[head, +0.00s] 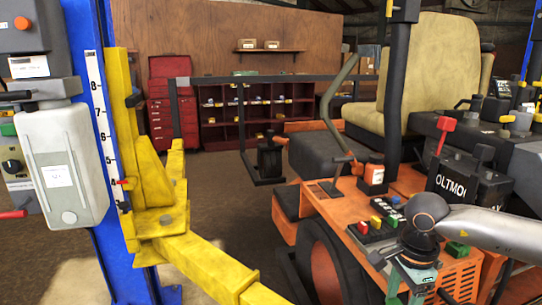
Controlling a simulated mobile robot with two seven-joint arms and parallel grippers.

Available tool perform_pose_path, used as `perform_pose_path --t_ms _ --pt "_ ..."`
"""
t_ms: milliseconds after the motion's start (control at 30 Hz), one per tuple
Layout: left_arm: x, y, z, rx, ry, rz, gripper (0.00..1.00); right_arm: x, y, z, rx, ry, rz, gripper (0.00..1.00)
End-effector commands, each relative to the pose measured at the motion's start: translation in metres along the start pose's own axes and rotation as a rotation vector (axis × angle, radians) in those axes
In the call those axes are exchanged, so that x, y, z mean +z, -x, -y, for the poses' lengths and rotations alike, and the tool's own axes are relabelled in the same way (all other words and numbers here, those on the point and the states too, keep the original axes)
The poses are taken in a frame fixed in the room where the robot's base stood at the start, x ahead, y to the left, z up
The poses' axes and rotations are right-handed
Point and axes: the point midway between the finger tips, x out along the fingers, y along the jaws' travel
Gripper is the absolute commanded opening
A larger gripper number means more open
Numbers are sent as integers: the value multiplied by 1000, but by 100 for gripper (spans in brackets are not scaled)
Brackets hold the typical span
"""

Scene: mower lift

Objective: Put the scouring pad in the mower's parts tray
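A small green block (457,249), possibly the scouring pad, sits on the orange mower (467,270) just right of my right gripper (398,288). I cannot tell for sure that it is the pad. A dark, shallow holder (372,240) with small red, yellow and green pieces lies on the mower's orange deck, left of my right wrist. It may be the parts tray, partly covered by the wrist. My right gripper points down over the mower's side. Its fingertips are small and dark, so its opening is unclear. My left gripper is out of view.
A blue lift post (98,130) with a yellow arm (205,268) stands at left. The mower's seat (425,75), upright black post (396,95), lever (328,110) and battery (468,190) crowd the right side. A red tool cabinet (172,105) and shelves stand behind. Brown floor lies between.

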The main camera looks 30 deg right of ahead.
Motion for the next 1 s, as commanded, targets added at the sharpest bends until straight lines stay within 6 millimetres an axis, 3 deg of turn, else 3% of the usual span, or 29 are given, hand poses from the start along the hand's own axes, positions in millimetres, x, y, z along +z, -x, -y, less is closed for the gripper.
perform_pose_path --t_ms 33,267,600,800,1000 --pt "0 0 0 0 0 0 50 19 -2 2 -3 118 10 19" --pt "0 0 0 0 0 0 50 89 -4 4 -7 682 4 19" --pt "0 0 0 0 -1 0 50 194 14 -8 -5 1568 -3 19" --pt "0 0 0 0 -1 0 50 222 22 -17 0 1842 -2 19" --pt "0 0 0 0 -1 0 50 227 24 -19 2 1905 -1 19"
